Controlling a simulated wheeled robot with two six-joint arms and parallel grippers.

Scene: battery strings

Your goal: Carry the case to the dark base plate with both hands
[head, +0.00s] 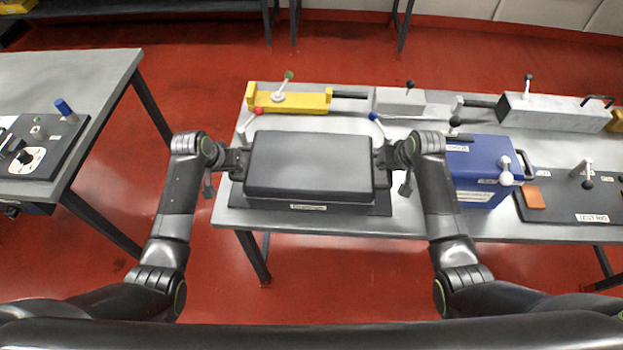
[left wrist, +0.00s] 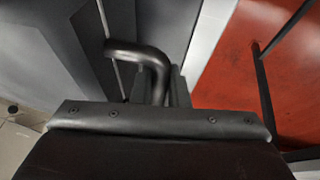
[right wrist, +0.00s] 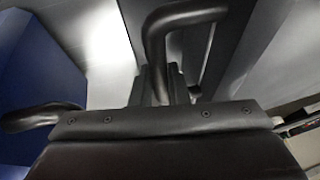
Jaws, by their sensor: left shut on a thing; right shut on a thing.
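The case (head: 308,165) is a dark grey box in the middle of the head view. It is over the dark base plate (head: 380,208), whose front edge with a label shows below it. I cannot tell whether the case touches the plate. My left gripper (head: 238,160) is shut on the case's handle at its left end; that handle (left wrist: 145,55) is a bent dark bar in the left wrist view. My right gripper (head: 383,158) is shut on the handle at the right end, which shows in the right wrist view (right wrist: 180,18). Most of the plate is hidden under the case.
A blue box (head: 478,170) with a handle stands just right of my right gripper. A yellow fixture (head: 290,100) and grey blocks (head: 400,101) line the back of the grey table (head: 330,226). A test rig board (head: 560,205) lies at the right. Another table (head: 90,70) stands at the left.

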